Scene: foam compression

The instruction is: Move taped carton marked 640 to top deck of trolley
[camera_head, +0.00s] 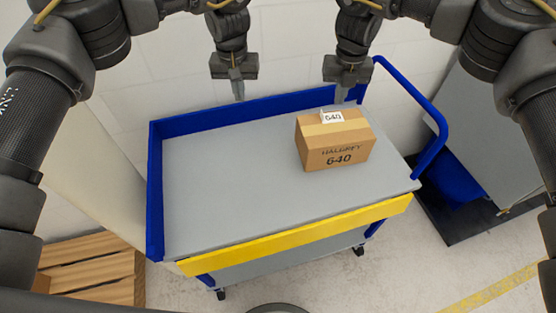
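The taped carton marked 640 (336,142) sits upright on the right half of the trolley's grey top deck (220,180). Its tan tape, white 640 label and printed 640 show. The trolley has blue rails and a yellow front edge (300,234). My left gripper (238,92) hangs over the back rail, left of the carton and apart from it. My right gripper (342,92) hangs just behind the carton, holding nothing that I can see. The fingers of both look edge-on, so their gap is hard to judge.
The trolley's blue push handle (432,110) rises at the right. A wooden pallet (95,268) lies at lower left. A grey-topped blue unit (495,140) stands at the right. The left half of the deck is bare. A white wall is close behind.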

